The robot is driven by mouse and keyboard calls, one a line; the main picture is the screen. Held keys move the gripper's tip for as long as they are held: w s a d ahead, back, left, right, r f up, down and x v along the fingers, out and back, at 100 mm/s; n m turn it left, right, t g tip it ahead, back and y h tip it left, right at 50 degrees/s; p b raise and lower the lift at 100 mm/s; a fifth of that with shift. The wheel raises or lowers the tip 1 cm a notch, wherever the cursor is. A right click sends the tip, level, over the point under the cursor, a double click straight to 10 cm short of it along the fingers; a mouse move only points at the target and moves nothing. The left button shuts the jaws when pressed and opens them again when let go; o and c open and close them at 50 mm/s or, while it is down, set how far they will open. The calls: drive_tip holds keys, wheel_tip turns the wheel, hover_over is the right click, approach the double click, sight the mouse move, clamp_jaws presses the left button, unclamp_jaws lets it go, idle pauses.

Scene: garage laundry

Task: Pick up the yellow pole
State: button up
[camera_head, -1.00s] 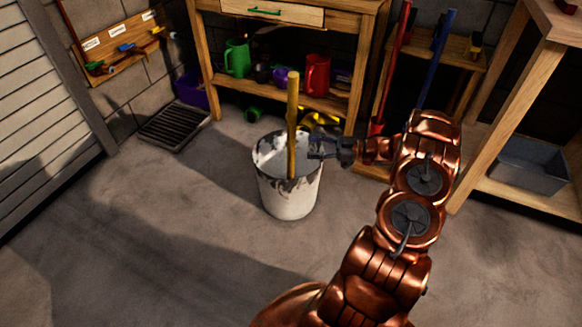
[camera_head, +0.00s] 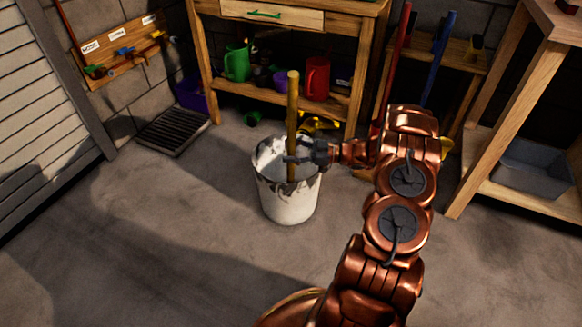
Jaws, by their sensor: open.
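The yellow pole (camera_head: 293,100) stands nearly upright in a white bucket (camera_head: 288,205) with dark stains, in the middle of the view. Its lower end is hidden inside the bucket. My gripper (camera_head: 296,157) is open at the pole, just above the bucket's rim, reaching in from the right. Its fingers overlap the pole in the picture; whether they touch it I cannot tell.
A wooden workbench (camera_head: 280,96) with a green jug (camera_head: 237,62) and a red jug (camera_head: 317,78) stands behind the bucket. A red pole (camera_head: 391,70) and a blue pole (camera_head: 437,60) lean at the back right. The floor left of the bucket is clear.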

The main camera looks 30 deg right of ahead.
clamp_jaws()
idle(0.3)
idle(0.4)
